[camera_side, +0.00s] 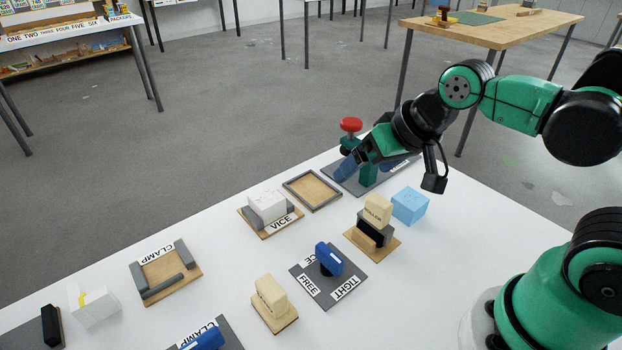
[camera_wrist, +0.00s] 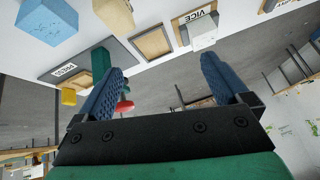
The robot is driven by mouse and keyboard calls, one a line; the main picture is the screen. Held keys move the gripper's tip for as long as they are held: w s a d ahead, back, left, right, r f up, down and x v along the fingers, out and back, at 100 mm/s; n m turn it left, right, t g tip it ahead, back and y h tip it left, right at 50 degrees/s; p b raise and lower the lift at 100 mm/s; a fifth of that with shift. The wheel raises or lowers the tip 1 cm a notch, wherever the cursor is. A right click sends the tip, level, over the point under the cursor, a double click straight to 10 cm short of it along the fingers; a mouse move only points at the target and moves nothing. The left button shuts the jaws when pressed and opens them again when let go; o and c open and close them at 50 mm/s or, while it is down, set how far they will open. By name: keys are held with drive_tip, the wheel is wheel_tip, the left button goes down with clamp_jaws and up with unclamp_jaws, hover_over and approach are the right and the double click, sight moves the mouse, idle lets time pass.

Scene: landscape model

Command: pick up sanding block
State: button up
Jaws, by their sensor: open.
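No block is marked as the sanding block, so I cannot tell for sure which it is. A pale tan block with lettering on a black base (camera_side: 377,215) stands on a wooden plate at the centre right in the side view. A similar tan block (camera_side: 271,295) stands on another wooden plate nearer the front. My gripper (camera_side: 368,168) is above the far edge of the white table, beside a green post with a red knob (camera_side: 350,125). In the wrist view its blue fingers (camera_wrist: 160,68) are wide apart with nothing gripped.
A light blue block (camera_side: 410,205), an empty wooden tray (camera_side: 312,190), a white block on a VICE plate (camera_side: 267,206) and a blue knob on a FREE/TIGHT plate (camera_side: 329,259) crowd the table. A CLAMP plate (camera_side: 165,270) lies left.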

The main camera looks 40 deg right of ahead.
sight(274, 285)
drive_tip(key=a+m+g, duration=0.1)
drive_tip(key=a+m, duration=0.1)
drive_tip(key=a+f+m+g+y, duration=0.1)
drive_tip(key=a+m, duration=0.2)
drive_tip(key=a+f+m+g+y, duration=0.1)
drive_tip(key=a+m, duration=0.1)
drive_tip(key=a, duration=0.1)
drive_tip(key=shift+w+a+f+m, duration=0.2)
drive_tip(key=shift+w+f+m, duration=0.05)
drive_tip(key=shift+w+m, duration=0.15)
drive_tip(key=a+f+m+g, duration=0.1)
drive_tip(key=a+m, duration=0.1)
drive_tip(key=s+a+f+m+g+y, duration=0.1)
drive_tip(key=a+m, duration=0.2)
drive_tip(key=s+a+f+m+g, duration=0.1)
drive_tip(key=a+m, duration=0.1)
drive_tip(key=shift+a+f+m+y, duration=0.2)
drive_tip(key=shift+f+m+y, duration=0.1)
drive_tip(key=shift+f, duration=0.05)
drive_tip(key=shift+a+f, duration=0.15)
drive_tip(key=shift+f, duration=0.05)
drive_tip(key=shift+x, duration=2.6)
drive_tip(key=shift+s, duration=0.1)
drive_tip(key=c, duration=1.4)
drive_tip(key=shift+o, duration=0.2)
drive_tip(key=shift+r, duration=0.1)
wheel_tip(274, 285, up, 20)
